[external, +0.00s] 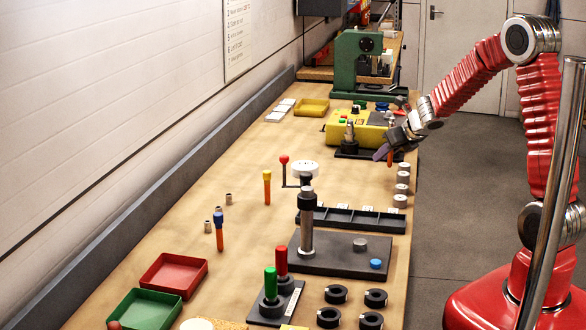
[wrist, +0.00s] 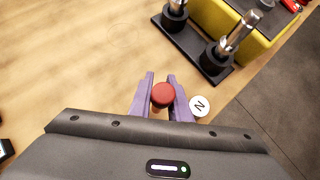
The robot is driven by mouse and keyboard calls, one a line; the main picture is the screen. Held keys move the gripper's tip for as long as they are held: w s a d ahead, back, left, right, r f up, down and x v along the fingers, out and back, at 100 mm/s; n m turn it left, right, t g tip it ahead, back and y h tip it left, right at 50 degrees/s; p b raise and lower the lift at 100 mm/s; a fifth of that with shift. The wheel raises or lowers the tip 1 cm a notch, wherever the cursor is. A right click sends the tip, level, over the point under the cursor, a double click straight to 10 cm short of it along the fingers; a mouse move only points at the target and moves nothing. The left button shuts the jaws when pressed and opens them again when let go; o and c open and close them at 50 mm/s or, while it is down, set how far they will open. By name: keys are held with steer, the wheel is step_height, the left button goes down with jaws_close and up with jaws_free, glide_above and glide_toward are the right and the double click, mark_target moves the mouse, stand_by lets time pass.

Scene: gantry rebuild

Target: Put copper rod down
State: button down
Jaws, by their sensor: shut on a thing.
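My gripper (external: 387,152) is over the right edge of the long bench, near the yellow machine. Its purple fingers also show in the wrist view (wrist: 160,77), shut on a copper rod with a red cap (wrist: 163,95). The rod's coppery lower part (external: 389,159) shows just below the fingers in the external view. I cannot tell whether its lower end touches the bench. A yellow-capped copper rod (external: 267,189) and a blue-capped copper rod (external: 219,232) stand upright on the bench, away from the gripper.
A white disc marked N (wrist: 199,105) is close to the right finger. Several pale cylinders (external: 403,178) line the bench's right edge. A dark base with posts (wrist: 212,58) stands beyond the fingers, beside the yellow machine (external: 358,128). Bare wood lies left of the gripper.

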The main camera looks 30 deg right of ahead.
steer(key=shift+s+d+r, duration=0.25)
steer(key=shift+s+d, duration=0.2)
steer(key=shift+d, duration=0.2)
steer(key=shift+s+d+r, duration=0.15)
steer(key=shift+r, duration=0.05)
steer(key=shift+r+n, duration=0.2)
steer(key=shift+n, duration=0.1)
steer(key=w+a+r+n+g+y, duration=0.1)
steer(key=w+a+r+n+y, duration=0.1)
steer(key=w+a+n+y, duration=0.1)
steer(key=w+a+r+n+g+y, duration=0.2)
steer(key=w+a+r+n+y, duration=0.1)
steer(key=a+n, duration=0.3)
steer(key=shift+a+r+y, duration=0.15)
steer(key=shift+a+y, duration=0.25)
steer(key=shift+a, duration=0.5)
steer(key=shift+w, duration=0.1)
steer(key=shift+f, duration=3.15)
steer(key=shift+f, duration=0.1)
